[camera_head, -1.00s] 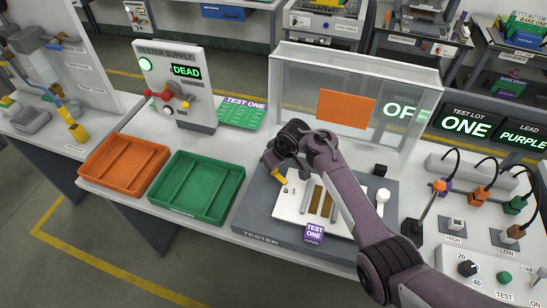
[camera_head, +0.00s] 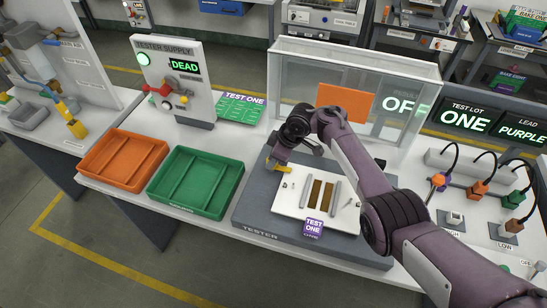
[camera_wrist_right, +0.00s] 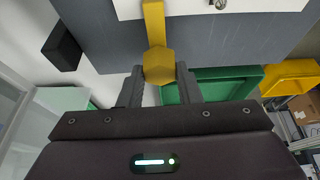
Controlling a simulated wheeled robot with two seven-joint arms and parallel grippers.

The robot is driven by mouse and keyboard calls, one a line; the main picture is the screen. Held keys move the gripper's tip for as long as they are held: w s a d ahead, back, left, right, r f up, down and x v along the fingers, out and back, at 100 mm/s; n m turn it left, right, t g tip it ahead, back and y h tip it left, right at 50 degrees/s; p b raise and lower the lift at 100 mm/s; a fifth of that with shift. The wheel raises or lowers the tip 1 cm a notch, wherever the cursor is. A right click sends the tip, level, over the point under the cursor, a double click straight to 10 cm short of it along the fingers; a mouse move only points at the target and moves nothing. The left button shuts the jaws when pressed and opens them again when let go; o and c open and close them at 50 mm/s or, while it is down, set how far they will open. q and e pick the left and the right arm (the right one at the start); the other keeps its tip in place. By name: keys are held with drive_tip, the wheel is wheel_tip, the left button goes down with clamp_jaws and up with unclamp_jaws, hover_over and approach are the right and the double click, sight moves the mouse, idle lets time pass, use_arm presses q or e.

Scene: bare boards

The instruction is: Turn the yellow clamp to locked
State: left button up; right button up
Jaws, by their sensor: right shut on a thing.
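The yellow clamp (camera_head: 284,169) is at the left edge of the white plate (camera_head: 290,200) on the grey tester. In the wrist view the yellow clamp (camera_wrist_right: 155,28) is a flat bar ending in a faceted knob. My right gripper (camera_wrist_right: 159,80) has its two dark fingers on either side of that knob, shut on it. In the head view my right gripper (camera_head: 272,163) is at the clamp's left end and partly hides it. My left gripper is in neither current view.
A green tray (camera_head: 163,206) and an orange tray (camera_head: 96,185) stand left of the tester. A clear cover with an orange panel (camera_head: 345,100) stands behind it. Leads and switches are at the right. My right arm hides the tester's right side.

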sight(283, 168)
drive_tip(key=shift+r, duration=0.1)
drive_tip(key=o, duration=1)
drive_tip(key=p+v, duration=0.1)
drive_tip(key=v, duration=0.6)
drive_tip(key=shift+s+d+r, duration=0.1)
drive_tip(key=shift+d+r, duration=0.15)
drive_tip(key=shift+r, duration=0.05)
